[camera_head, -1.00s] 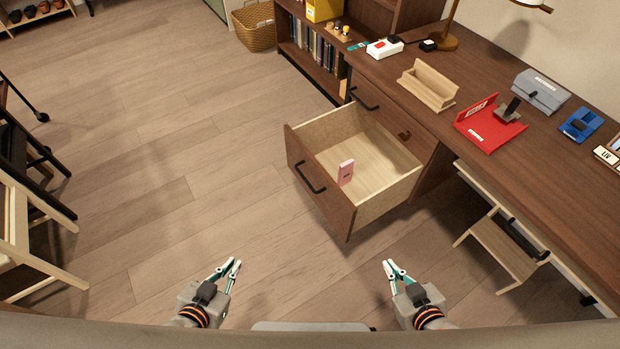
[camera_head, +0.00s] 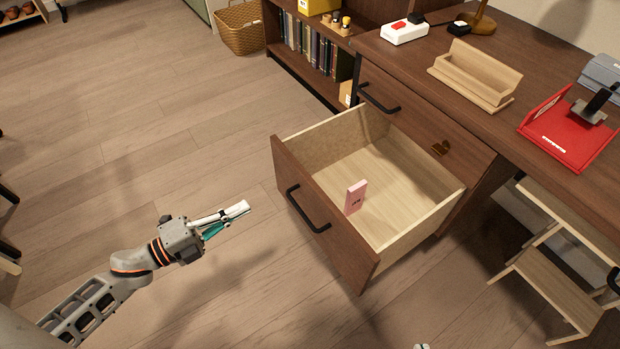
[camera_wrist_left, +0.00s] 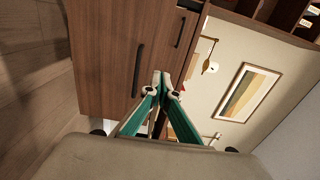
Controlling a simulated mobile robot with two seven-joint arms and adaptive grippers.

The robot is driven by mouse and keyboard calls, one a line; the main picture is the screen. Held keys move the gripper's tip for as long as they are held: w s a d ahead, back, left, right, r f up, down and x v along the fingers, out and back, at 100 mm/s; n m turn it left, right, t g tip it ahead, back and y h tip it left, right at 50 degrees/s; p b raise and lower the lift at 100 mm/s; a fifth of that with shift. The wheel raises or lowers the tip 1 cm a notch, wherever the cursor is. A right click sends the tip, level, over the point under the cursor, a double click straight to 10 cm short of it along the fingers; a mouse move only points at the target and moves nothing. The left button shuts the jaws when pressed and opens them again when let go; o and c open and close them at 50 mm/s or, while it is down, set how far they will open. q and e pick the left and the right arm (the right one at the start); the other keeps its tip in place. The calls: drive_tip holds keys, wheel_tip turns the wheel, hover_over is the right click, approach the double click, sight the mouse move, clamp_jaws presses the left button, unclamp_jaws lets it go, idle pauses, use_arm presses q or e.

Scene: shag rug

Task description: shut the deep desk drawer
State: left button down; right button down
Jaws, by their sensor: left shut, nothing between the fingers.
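The deep desk drawer (camera_head: 322,238) stands pulled far out from the brown desk in the head view. It has a dark wood front, a black bar handle (camera_head: 308,209) and pale wooden sides. A small pink box (camera_head: 355,197) stands inside it. My left gripper (camera_head: 243,207) is shut and empty, to the left of the drawer front and apart from it. In the left wrist view the shut fingertips (camera_wrist_left: 161,76) show before a wood front with a black handle (camera_wrist_left: 138,70). Of my right gripper (camera_head: 421,346), only a tip shows at the bottom edge.
A shallower closed drawer (camera_head: 410,115) sits above the deep one. The desktop holds a wooden organizer (camera_head: 474,75) and a red tray (camera_head: 567,132). A wooden step stool (camera_head: 550,285) stands at the right, under the desk. A basket (camera_head: 241,28) is at the back. The floor left of the drawer is clear.

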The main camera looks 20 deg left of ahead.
use_arm(q)
drive_tip(key=b, duration=0.1)
approach(302, 177)
drive_tip(key=x, duration=0.5)
drive_tip(key=shift+w+f, duration=0.1)
drive_tip(key=shift+w, duration=0.1)
drive_tip(key=shift+x, duration=0.75)
use_arm(e)
drive_tip(key=shift+w+a+r+m, duration=0.2)
drive_tip(key=shift+a+r+m, duration=0.15)
drive_tip(key=shift+a, duration=0.1)
